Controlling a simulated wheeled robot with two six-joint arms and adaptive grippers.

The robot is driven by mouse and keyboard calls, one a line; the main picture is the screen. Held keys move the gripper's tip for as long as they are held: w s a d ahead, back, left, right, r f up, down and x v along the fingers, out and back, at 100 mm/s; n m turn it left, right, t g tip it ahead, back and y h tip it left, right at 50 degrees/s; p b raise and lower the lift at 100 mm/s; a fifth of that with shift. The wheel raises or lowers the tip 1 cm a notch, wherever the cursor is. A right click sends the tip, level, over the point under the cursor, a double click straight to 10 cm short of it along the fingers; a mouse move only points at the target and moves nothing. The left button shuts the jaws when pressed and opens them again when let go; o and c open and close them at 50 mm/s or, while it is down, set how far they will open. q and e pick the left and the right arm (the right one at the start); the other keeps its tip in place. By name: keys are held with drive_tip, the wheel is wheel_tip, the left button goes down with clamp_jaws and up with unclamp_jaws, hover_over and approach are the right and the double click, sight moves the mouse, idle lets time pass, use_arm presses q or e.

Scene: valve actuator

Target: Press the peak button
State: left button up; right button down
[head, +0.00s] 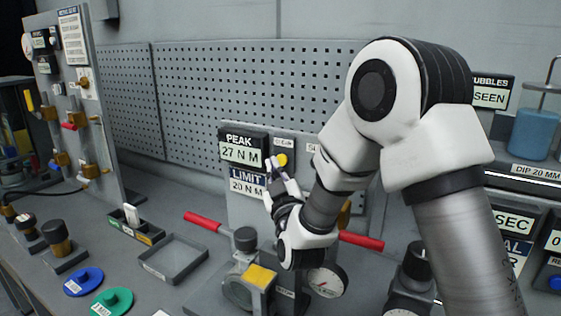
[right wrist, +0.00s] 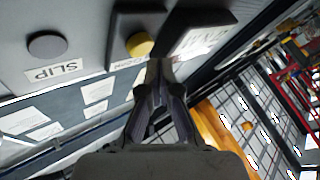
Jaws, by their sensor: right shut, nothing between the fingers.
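The yellow button (head: 282,159) sits on the upright grey panel, just right of the display marked PEAK (head: 242,150), which reads 27 N M. It also shows in the right wrist view (right wrist: 140,44), in a dark housing. My right gripper (head: 272,166) is shut and empty, with its fingertips pointing up at the panel beside the button. In the right wrist view the closed fingertips (right wrist: 158,66) are right at the button's lower edge. I cannot tell whether they touch it. My left gripper is not in view.
A LIMIT display (head: 248,184) sits below PEAK. A dark round button (right wrist: 47,45) above a SLIP label shows in the wrist view. Below the panel are a red-handled bar (head: 203,221), a round dial (head: 326,281) and an empty grey tray (head: 174,260). A pegboard (head: 230,90) stands behind.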

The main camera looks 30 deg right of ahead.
idle(0.4)
drive_tip(key=shift+w+d, duration=0.2)
drive_tip(key=shift+d, duration=0.2)
drive_tip(key=shift+w+d, duration=0.25)
drive_tip(key=shift+d, duration=0.2)
idle(0.8)
drive_tip(key=shift+s+a+b, duration=0.45)
drive_tip(key=shift+s+a, duration=0.05)
drive_tip(key=shift+a, duration=0.35)
